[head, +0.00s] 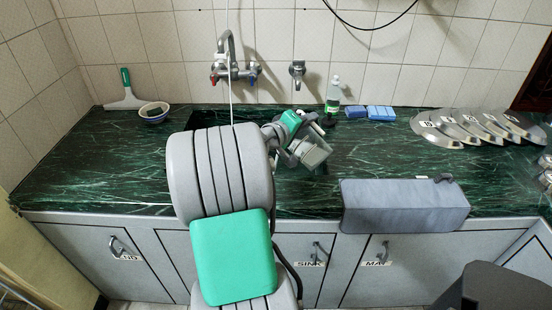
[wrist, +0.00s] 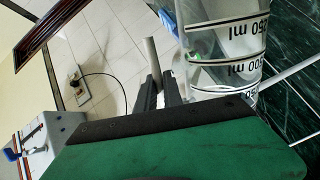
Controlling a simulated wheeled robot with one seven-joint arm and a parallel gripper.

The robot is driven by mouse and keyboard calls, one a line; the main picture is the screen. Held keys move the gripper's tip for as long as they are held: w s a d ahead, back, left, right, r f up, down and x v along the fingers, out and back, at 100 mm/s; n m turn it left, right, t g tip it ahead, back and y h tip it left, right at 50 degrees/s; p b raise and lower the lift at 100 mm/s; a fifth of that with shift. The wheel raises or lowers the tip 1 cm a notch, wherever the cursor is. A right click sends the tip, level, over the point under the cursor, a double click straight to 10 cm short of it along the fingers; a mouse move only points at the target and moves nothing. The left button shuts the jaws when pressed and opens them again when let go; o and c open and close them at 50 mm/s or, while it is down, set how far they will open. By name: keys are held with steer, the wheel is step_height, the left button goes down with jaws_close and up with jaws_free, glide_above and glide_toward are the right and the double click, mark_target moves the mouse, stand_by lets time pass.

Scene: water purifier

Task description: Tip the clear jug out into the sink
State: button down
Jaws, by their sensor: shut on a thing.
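The clear jug (wrist: 222,45), with black ml lines, fills the upper right of the wrist view. My gripper (wrist: 160,85) has its dark fingers closed at a grey upright bar (wrist: 151,55) beside the jug's wall, which looks like its handle. The jug appears tilted in this view, but I cannot tell its true angle. In the head view my gripper (head: 316,152) is over the counter, right of the tap, and the jug is mostly hidden by my arm. The sink (head: 203,118) shows only as a dark edge behind my arm, below the wall tap (head: 231,66).
A green bottle (head: 333,95) and blue sponges (head: 368,112) stand by the wall. A bowl (head: 154,112) and squeegee (head: 124,92) are left. The left counter is mostly clear.

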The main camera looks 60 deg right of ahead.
steer(key=shift+w+d+f+n, duration=0.1)
steer(key=shift+w+f+n, duration=0.05)
steer(key=shift+w+n, duration=0.15)
stand_by(0.4)
steer(key=shift+w+d+n+g+p, duration=0.15)
steer(key=shift+w+d+n+p, duration=0.15)
steer(key=shift+w+p, duration=0.45)
steer(key=shift+w+d+n+g+p, duration=0.25)
steer(key=shift+w+p, duration=0.2)
steer(key=shift+w, duration=0.45)
stand_by(0.4)
steer(key=shift+w+d+f+n, duration=0.15)
steer(key=shift+w+f+n, duration=0.4)
steer(key=shift+w+f, duration=0.15)
